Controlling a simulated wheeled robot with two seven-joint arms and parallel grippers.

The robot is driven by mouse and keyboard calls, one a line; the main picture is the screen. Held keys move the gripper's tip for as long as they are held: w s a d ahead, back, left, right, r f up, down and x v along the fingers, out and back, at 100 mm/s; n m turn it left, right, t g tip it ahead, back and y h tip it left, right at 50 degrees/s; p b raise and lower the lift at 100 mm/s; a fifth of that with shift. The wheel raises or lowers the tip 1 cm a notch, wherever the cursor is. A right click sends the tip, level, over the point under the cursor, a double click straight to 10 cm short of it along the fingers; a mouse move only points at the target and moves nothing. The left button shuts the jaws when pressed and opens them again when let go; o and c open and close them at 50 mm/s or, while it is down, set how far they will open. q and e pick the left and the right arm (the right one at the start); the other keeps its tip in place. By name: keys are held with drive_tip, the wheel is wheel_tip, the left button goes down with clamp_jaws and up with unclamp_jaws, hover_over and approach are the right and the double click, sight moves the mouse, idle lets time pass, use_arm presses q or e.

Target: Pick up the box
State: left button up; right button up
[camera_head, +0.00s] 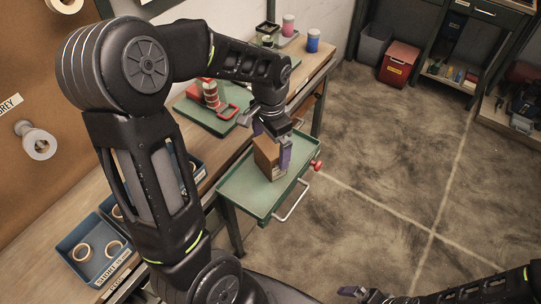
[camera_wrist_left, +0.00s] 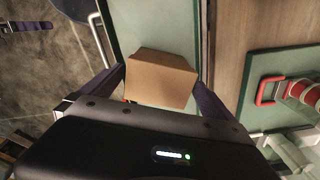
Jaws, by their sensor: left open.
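A brown cardboard box (camera_head: 267,155) stands on the green tray (camera_head: 240,194) of a small stand beside the workbench. My left gripper (camera_head: 277,150) is down at the box, with its purple fingers on either side of it. In the left wrist view the box (camera_wrist_left: 160,79) sits between the two spread fingers of my left gripper (camera_wrist_left: 164,88). The gripper is open; whether a finger touches the box I cannot tell. My right arm lies at the lower right of the head view, with its gripper (camera_head: 362,293) low over the floor; its jaws are unclear.
A green board with a red-handled tape dispenser (camera_head: 226,111) lies on the workbench, close behind the tray. Blue bins (camera_head: 92,250) with tape rolls stand at the left. A red knob (camera_head: 316,165) and metal handle (camera_head: 292,203) edge the tray.

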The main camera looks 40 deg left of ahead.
use_arm(q)
wheel_tip(320, 180, down, 5)
drive_tip(key=shift+s+r+p, duration=0.1)
drive_tip(key=shift+p, duration=0.2)
drive_tip(key=shift+d, duration=0.1)
idle(0.3)
drive_tip(key=c, duration=1.6)
wheel_tip(320, 180, up, 10)
drive_tip(key=shift+c, duration=0.2)
